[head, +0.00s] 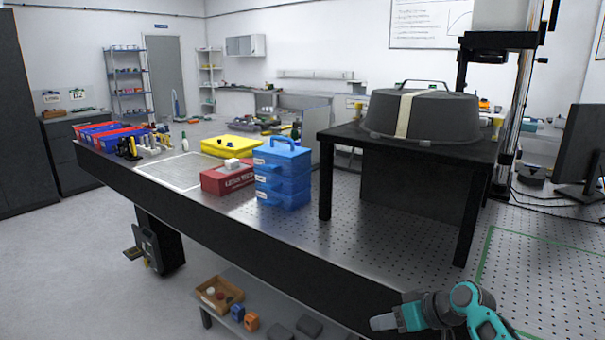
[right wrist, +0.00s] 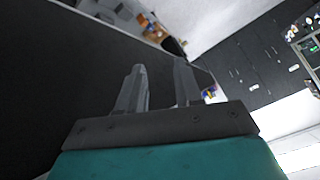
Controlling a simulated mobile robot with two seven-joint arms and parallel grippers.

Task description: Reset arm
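My right gripper (head: 382,322) shows at the bottom right of the head view, in front of the long optical table's (head: 350,265) near edge. Its teal and grey arm comes in from the bottom right, and its fingers point left. In the right wrist view the two grey fingers (right wrist: 160,70) stand apart with nothing between them. My left arm and gripper are in neither view.
A black stand (head: 421,150) with a domed grey cover (head: 424,115) rises from the table. A blue drawer case (head: 282,172), a red box (head: 227,178) and a yellow case (head: 230,146) stand left of it. A low shelf (head: 270,300) with a wooden tray is below.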

